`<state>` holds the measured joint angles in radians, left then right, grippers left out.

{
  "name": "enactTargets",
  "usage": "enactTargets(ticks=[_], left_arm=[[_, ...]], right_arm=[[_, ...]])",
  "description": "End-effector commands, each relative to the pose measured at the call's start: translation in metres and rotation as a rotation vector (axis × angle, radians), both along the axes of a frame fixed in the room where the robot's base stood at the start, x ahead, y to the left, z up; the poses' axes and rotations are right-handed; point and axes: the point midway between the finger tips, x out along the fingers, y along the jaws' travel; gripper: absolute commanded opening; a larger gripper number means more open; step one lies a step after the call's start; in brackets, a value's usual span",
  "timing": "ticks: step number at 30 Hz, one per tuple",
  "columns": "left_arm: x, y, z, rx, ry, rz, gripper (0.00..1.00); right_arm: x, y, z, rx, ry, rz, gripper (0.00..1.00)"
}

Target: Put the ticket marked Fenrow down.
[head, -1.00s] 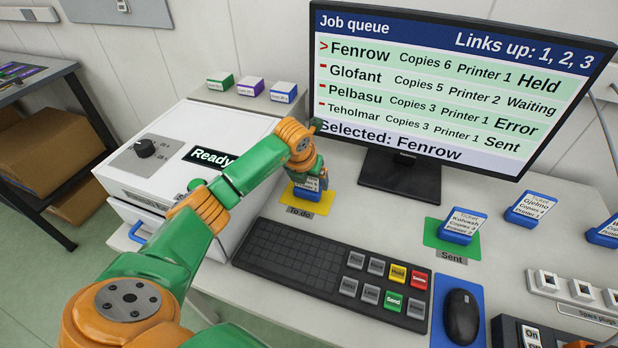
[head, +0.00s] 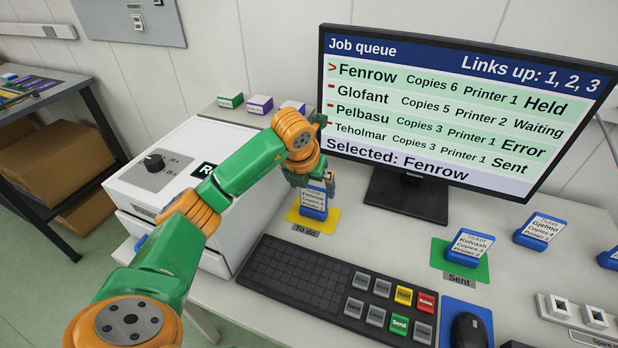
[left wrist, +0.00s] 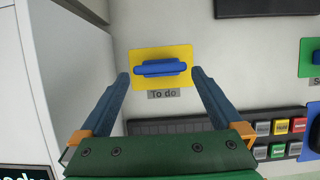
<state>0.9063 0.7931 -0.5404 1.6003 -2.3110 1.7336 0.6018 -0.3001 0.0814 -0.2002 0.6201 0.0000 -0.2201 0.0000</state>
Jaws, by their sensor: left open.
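The ticket (head: 314,202), a white card in a blue holder, stands on the yellow To do mat (head: 331,219). Its small print is partly covered in the head view, and I cannot read it surely. In the left wrist view the blue holder (left wrist: 160,68) shows from above on the yellow mat (left wrist: 137,83). My left gripper (head: 318,180) is just above the ticket. In the left wrist view its open fingers (left wrist: 160,76) are spread either side of the holder, apart from it. My right gripper is out of view.
The monitor (head: 455,110) stands behind and to the right, showing Fenrow selected and Held. The printer (head: 150,195) is left, the keyboard (head: 300,280) in front. The green Sent mat (head: 440,250) holds a Kofvash ticket (head: 469,247); a Gjelmo ticket (head: 540,230) stands farther right.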

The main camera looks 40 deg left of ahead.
Motion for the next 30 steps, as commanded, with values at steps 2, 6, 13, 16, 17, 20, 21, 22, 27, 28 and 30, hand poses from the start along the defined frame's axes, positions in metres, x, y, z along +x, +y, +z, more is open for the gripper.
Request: enactTargets(ticks=[2, 6, 13, 16, 17, 20, 21, 22, 27, 28, 30], left_arm=[[-0.006, -0.001, 0.015, 0.003, -0.003, -0.001, 1.00], [-0.013, -0.004, 0.034, 0.000, -0.003, -0.001, 1.00], [-0.017, -0.004, 0.041, 0.000, 0.001, 0.000, 1.00], [-0.017, -0.004, 0.041, 0.000, 0.001, 0.000, 1.00], [-0.017, -0.004, 0.041, 0.000, 0.001, 0.000, 1.00], [-0.017, -0.004, 0.041, 0.000, 0.001, 0.000, 1.00], [-0.017, -0.004, 0.041, 0.000, 0.001, 0.000, 1.00], [-0.017, -0.004, 0.041, 0.000, 0.001, 0.000, 1.00], [-0.017, -0.004, 0.075, 0.000, 0.001, 0.000, 1.00], [-0.017, -0.004, 0.083, 0.000, 0.001, 0.000, 1.00], [-0.017, -0.004, 0.098, 0.000, 0.001, 0.000, 1.00]], right_arm=[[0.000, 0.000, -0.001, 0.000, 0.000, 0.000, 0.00], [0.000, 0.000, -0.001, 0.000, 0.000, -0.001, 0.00], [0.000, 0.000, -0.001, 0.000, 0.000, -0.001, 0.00], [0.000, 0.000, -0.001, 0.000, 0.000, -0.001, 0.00], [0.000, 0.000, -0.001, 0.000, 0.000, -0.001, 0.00], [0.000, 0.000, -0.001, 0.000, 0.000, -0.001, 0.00], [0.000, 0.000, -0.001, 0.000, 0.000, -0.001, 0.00], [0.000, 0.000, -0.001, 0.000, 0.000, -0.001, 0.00], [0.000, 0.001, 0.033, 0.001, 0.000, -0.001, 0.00], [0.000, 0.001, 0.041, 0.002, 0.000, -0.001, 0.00], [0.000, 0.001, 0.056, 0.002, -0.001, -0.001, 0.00]])
